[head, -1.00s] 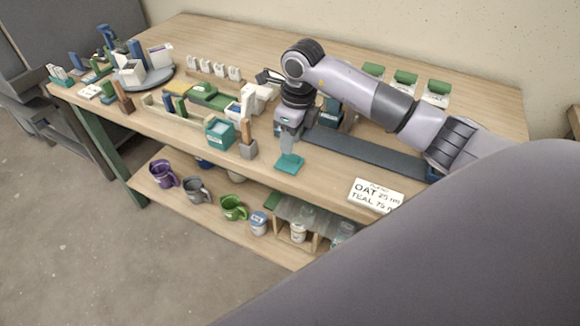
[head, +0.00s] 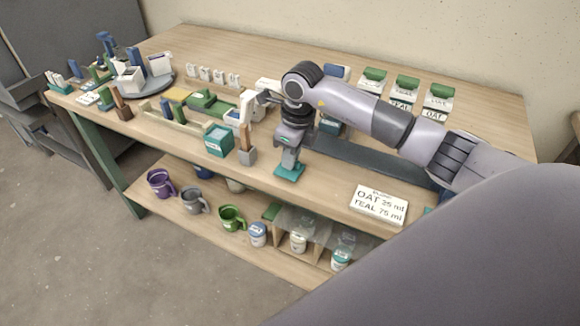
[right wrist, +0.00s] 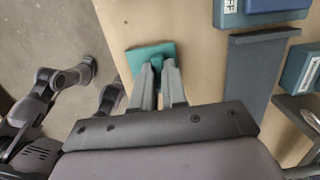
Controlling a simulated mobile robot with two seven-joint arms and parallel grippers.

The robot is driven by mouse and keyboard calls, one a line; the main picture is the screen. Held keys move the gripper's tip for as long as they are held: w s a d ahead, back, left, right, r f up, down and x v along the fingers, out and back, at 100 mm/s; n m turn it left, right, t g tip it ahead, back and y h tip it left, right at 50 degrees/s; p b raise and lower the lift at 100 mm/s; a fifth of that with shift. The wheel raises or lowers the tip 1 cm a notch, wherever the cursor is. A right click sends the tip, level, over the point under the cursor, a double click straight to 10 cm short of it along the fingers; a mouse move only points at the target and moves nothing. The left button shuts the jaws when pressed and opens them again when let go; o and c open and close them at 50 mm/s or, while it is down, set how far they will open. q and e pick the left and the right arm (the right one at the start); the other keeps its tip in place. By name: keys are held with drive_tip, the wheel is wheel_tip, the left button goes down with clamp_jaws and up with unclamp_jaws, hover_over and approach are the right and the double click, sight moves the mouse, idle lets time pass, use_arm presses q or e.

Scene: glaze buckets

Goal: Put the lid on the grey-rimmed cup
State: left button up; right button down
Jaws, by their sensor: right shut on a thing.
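My right gripper (head: 289,160) points down near the front edge of the table. It is shut on a flat teal square piece (head: 289,172), which looks like the lid. In the right wrist view the teal piece (right wrist: 150,55) sits at the fingertips (right wrist: 158,65), close to the table edge. Whether it touches the tabletop, I cannot tell. A grey mug (head: 195,201) stands on the lower shelf, between a purple mug (head: 160,183) and a green mug (head: 231,217). I cannot make out for certain which cup has the grey rim. My left gripper is not in view.
A teal box (head: 219,143) and a grey block holding a brown upright (head: 247,156) stand left of the gripper. A long dark strip (head: 365,160) lies to its right, behind a white sign (head: 379,204). Green-topped boxes (head: 406,84) stand at the back right.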

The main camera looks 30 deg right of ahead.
drive_tip(key=shift+r+p, duration=1.65)
drive_tip(key=shift+r, duration=0.8)
